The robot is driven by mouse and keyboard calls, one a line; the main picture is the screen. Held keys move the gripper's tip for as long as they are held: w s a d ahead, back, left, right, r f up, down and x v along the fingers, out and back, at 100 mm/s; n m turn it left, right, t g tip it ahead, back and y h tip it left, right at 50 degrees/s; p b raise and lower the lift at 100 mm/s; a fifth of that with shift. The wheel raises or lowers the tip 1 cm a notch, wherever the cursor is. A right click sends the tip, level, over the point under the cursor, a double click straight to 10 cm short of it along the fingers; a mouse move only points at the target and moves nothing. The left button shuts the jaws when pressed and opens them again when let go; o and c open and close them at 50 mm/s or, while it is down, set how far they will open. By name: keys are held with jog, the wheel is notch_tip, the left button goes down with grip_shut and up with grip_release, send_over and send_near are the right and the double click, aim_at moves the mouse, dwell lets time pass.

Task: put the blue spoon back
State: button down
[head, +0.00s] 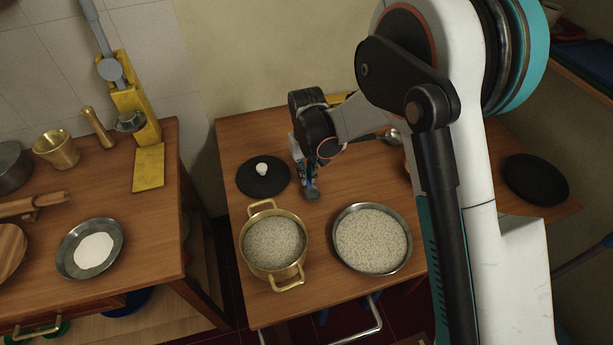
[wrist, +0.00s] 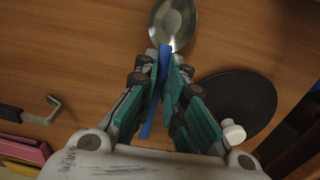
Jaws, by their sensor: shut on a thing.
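The blue spoon has a blue handle (wrist: 163,65) and a round steel bowl (wrist: 173,22). In the wrist view my gripper (wrist: 161,62) is shut on the handle, with the bowl beyond the fingertips. In the head view my gripper (head: 306,178) points down over the right table, between the black lid (head: 262,182) and the pots. The spoon's bowl shows small and dark there (head: 312,193), just below the fingers. I cannot tell whether the spoon touches the table.
A brass pot (head: 250,265) and a steel pan (head: 347,262), both holding pale grains, stand at the table's front. A ladle (head: 391,135) lies behind my arm. A black disc (head: 537,178) is at right. The left table (head: 160,215) stands across a gap.

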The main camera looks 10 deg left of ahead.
jog(key=shift+f, duration=0.3)
jog(key=shift+f, duration=0.2)
jog(key=c, duration=1.7)
grip_release()
jog(key=shift+r, duration=0.15)
notch_tip(320, 180, up, 12)
jog(key=p, duration=0.4)
